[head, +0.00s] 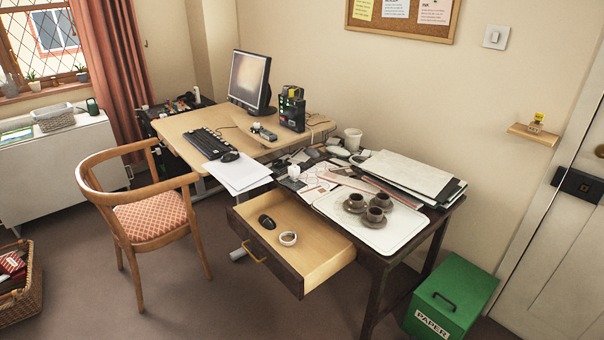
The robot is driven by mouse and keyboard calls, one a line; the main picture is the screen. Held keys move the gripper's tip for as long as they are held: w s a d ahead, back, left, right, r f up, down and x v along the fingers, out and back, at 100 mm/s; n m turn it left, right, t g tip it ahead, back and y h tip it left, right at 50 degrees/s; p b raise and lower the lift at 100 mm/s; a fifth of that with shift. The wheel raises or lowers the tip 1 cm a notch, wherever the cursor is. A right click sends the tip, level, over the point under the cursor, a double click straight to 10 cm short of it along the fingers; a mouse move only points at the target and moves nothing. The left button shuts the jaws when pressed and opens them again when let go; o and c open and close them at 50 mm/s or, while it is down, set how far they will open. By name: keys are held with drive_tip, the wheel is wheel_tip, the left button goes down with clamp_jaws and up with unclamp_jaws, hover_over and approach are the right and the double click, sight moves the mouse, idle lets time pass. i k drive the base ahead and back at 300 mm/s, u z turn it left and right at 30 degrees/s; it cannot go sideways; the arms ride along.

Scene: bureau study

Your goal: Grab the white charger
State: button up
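A small white block (294,171) stands among the clutter at the left end of the dark side table (437,222). It may be the white charger, but it is too small to tell. A rounded whitish item (288,239) lies in the open drawer (316,262) beside a black mouse (267,222); I cannot tell exactly what it is. Other pale items lie in the crowded area near the white cup (352,139), partly hiding each other. My gripper is not in view.
A white tray (400,238) with brown cups and a stack of folders (410,172) fill the table's right side. The pulled-out drawer and a wooden chair (150,215) stand in front. A green paper bin (452,297) is at right. Open carpet lies in the foreground.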

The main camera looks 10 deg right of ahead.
sight(293, 171)
drive_tip(key=u, duration=0.1)
drive_tip(key=i, duration=0.6)
drive_tip(key=u, duration=4.1)
drive_tip(key=i, duration=0.1)
drive_tip(key=z, duration=2.45)
drive_tip(key=i, duration=0.65)
drive_tip(key=z, duration=0.05)
